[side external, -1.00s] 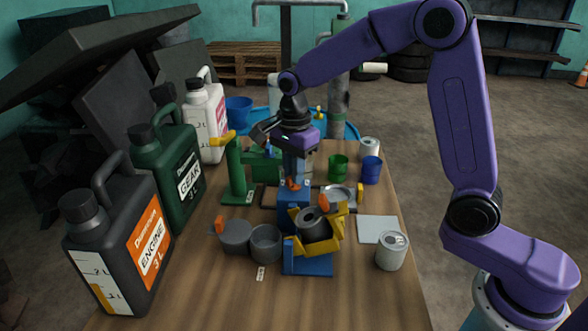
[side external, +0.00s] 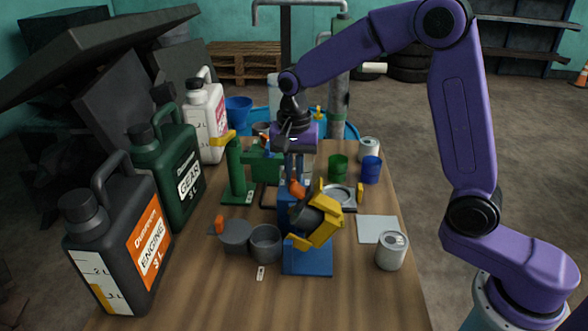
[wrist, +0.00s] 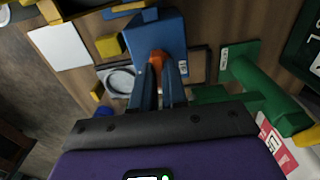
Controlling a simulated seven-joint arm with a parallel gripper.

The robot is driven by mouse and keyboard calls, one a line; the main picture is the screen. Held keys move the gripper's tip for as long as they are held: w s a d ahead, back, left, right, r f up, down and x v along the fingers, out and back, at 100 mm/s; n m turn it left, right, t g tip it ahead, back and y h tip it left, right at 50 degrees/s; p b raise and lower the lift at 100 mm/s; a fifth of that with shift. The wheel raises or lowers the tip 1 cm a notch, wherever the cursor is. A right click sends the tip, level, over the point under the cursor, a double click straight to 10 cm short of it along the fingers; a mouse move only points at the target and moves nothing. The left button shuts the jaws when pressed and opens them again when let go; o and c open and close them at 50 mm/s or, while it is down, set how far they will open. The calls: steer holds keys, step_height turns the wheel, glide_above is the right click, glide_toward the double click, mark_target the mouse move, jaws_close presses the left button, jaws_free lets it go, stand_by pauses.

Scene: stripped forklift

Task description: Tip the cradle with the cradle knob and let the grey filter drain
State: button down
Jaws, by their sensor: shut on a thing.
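The yellow cradle (side external: 330,228) is tilted on its blue stand (side external: 307,268), its left side low. The dark grey filter (side external: 305,216) lies in it, tilted toward the left; its mouth and any draining oil cannot be made out. My gripper (side external: 297,181) is shut on the orange cradle knob (side external: 297,190) behind the cradle. In the wrist view the knob (wrist: 156,59) sits between the fingertips in front of the blue post (wrist: 165,30). An open grey cup (side external: 266,244) stands left of the stand.
A second grey round container (side external: 235,234) stands beside the cup. The green press (side external: 237,175) is behind left, and three large jugs line the left edge. Green (side external: 338,165) and blue (side external: 372,170) cups, a white pad (side external: 377,229) and a can (side external: 391,251) are right.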

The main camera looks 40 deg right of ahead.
steer(key=n, duration=0.6)
steer(key=shift+d+n, duration=0.1)
steer(key=shift+n, duration=0.2)
steer(key=n, duration=0.6)
stand_by(0.4)
steer(key=c, duration=1.2)
jaws_free()
steer(key=shift+o, duration=0.2)
step_height(320, 180, up, 18)
steer(key=shift+f, duration=0.25)
